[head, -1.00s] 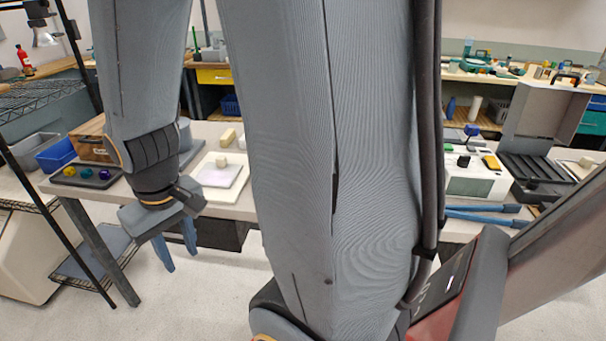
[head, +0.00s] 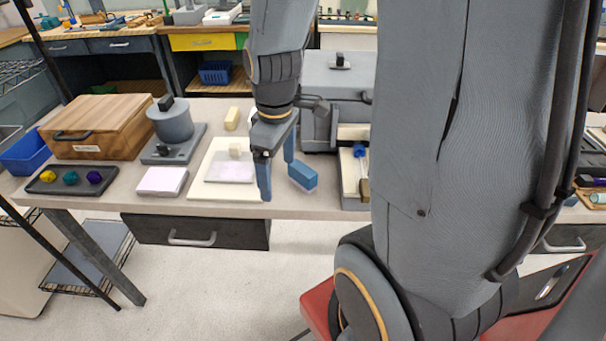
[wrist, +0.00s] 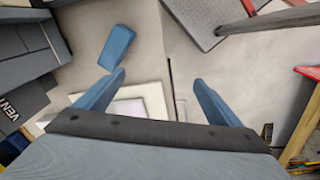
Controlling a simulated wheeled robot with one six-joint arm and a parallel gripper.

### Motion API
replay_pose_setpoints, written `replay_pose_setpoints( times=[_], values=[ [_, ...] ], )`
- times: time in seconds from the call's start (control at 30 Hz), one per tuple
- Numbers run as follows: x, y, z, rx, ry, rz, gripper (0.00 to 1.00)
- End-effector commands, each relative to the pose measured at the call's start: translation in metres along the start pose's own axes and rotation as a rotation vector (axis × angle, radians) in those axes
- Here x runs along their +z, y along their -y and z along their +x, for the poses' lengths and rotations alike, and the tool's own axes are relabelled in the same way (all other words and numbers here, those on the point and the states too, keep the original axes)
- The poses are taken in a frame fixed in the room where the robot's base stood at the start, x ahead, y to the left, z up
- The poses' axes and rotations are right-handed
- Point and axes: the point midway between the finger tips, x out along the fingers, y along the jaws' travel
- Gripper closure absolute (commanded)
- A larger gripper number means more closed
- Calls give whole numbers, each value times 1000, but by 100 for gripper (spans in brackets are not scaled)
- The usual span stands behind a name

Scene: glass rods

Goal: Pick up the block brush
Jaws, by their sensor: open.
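The block brush (head: 302,177) is a small blue block with a pale underside, near the table's front edge. It also shows in the wrist view (wrist: 117,46), lying at a slant beyond my left fingertip. My gripper (head: 278,178) has two blue fingers and is just left of the brush in the head view, pointing down. In the wrist view, its fingertips (wrist: 159,78) are wide apart with nothing between them. The gripper is open and empty, apart from the brush as far as I can tell.
A grey case (head: 335,75) stands behind right. A tray of coloured pieces (head: 70,183) and a wooden box (head: 98,128) are far left. A drawer (head: 190,237) hangs below the table edge.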

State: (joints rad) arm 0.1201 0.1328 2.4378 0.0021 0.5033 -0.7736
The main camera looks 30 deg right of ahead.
Motion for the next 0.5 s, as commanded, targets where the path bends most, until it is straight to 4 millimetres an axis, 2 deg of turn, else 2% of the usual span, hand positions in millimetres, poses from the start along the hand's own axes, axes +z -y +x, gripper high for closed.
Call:
replay_pose_setpoints(
  times=[0.03,0.3,0.5],
  values=[
    [2,-12,1,-5,6,-92,12],
    [10,-61,6,-37,23,-662,12],
    [17,-86,10,-59,22,-969,12]
  ],
)
